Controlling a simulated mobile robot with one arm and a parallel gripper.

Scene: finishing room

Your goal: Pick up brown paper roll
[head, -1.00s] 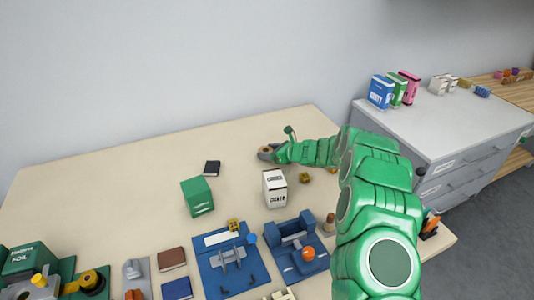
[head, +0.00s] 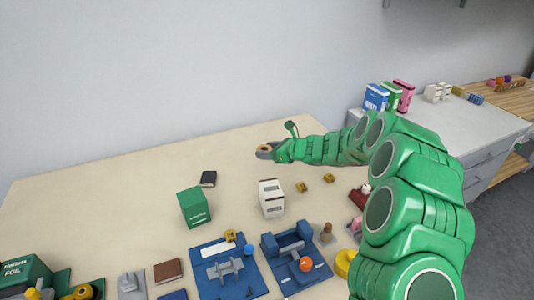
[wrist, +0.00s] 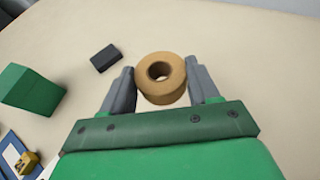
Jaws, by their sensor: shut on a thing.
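The brown paper roll (wrist: 161,93) is a short tan ring with a round hole, seen in the wrist view between the two grey fingers of my gripper (wrist: 161,86). The fingers touch it on both sides. In the head view my gripper (head: 268,151) is at the far part of the table, with the roll (head: 265,148) small between the fingers. I cannot tell whether the roll is clear of the tabletop.
A black block (head: 208,178), a green box (head: 194,207) and a white box (head: 271,198) stand on the table (head: 120,190) nearer the front. Blue fixtures (head: 228,268) fill the front. A grey cabinet (head: 450,125) is at right. The far left tabletop is clear.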

